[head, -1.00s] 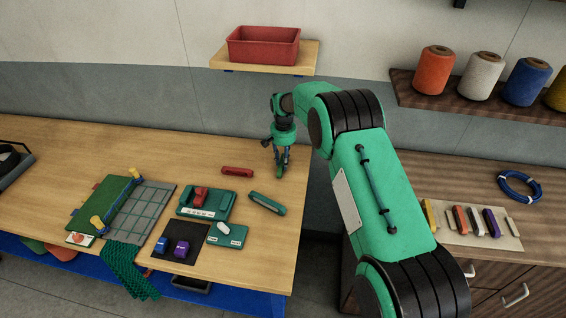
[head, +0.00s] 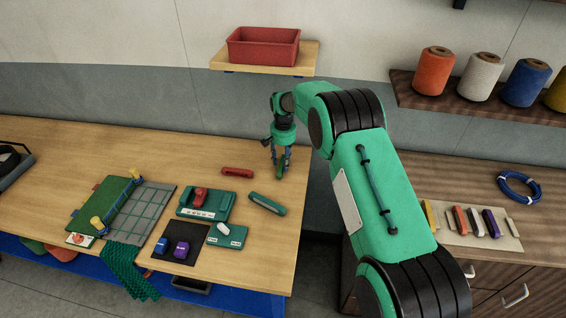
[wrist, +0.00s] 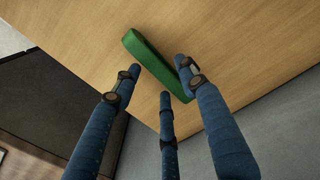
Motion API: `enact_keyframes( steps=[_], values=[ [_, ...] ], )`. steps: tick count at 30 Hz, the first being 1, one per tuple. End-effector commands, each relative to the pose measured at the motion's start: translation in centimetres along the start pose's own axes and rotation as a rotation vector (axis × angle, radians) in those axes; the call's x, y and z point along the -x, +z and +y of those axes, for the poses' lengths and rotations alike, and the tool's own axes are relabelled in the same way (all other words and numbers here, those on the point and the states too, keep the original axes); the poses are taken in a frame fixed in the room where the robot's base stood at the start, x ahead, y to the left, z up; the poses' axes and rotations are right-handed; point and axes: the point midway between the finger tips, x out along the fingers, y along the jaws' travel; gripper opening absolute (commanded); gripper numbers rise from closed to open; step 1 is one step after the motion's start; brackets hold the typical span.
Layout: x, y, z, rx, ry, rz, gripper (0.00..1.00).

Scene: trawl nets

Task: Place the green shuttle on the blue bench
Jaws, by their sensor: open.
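The green shuttle (wrist: 150,58) is long with rounded ends. In the wrist view it appears to rest on the wooden top (wrist: 240,45), near its edge. My gripper (wrist: 164,82) is open, with its fingers around the shuttle's near end and a visible gap on the left. In the head view, my gripper (head: 281,174) is low over the back right of the blue-framed bench (head: 250,265), with the green shuttle (head: 280,171) partly hidden between the fingers. The bench has a wooden top and a blue lower frame.
A teal shuttle-like piece (head: 266,203) and a red one (head: 237,172) lie near my gripper. A teal tray (head: 207,213) and a black mat (head: 163,256) lie left. The right counter holds several coloured shuttles on a beige board (head: 455,237).

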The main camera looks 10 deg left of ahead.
Motion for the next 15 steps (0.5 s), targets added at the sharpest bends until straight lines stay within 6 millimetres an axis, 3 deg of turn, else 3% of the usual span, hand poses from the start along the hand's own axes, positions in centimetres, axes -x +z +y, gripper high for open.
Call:
enact_keyframes(
  steps=[7, 15],
  values=[
    [2.6, -0.1, 0.0, 0.0, -0.001, 0.002, 0.42],
    [3.5, 0.0, 0.0, 0.0, 0.0, 0.0, 0.42]
  ],
)
